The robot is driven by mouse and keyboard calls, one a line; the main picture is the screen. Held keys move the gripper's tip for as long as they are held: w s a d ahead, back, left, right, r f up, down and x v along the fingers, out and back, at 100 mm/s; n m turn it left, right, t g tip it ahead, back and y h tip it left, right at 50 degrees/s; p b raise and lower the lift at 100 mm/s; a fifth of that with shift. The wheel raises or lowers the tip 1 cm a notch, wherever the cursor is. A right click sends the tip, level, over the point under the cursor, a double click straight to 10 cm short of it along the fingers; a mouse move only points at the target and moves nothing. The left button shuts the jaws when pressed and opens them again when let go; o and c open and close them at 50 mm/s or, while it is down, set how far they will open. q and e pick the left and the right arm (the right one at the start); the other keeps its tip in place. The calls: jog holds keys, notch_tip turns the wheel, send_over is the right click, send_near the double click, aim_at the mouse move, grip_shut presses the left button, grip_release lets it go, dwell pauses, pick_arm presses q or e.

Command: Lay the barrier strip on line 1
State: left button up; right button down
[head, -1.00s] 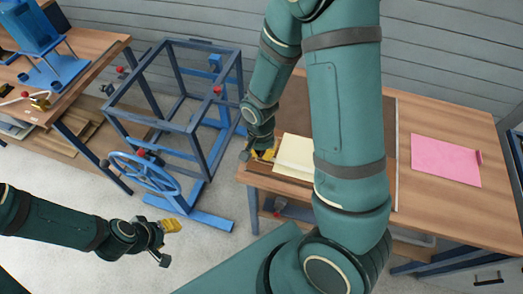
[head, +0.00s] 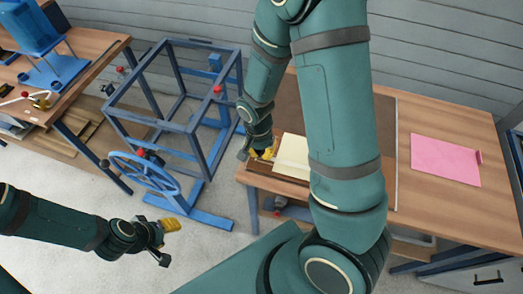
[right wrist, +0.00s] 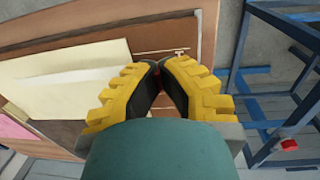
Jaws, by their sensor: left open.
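My right gripper (head: 262,153) is low over the left end of the wooden bench, beside the cream sheets. In the right wrist view its yellow fingers (right wrist: 160,66) meet at the tips, and I see nothing clearly held between them. A thin pale line (right wrist: 150,53) lies on the brown board just beyond the tips; I cannot tell whether it is a marked line or a strip. I cannot make out the barrier strip for certain. My left gripper (head: 167,243) is open and empty over the floor, away from the bench.
Cream sheets (head: 291,157) lie on the brown board (head: 386,120). A pink sheet (head: 445,160) lies on the bench (head: 480,125) to the right. A blue frame (head: 190,125) with a handwheel (head: 145,173) stands left of the bench. Another bench (head: 90,50) is at far left.

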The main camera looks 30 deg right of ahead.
jog(key=shift+f, duration=0.15)
jog(key=shift+f+b, duration=0.45)
jog(key=shift+b, duration=0.1)
jog(key=shift+f+b, duration=0.6)
jog(key=shift+f, duration=0.15)
dwell(1.9)
jog(key=c, duration=0.5)
grip_release()
jog(key=shift+c, duration=0.2)
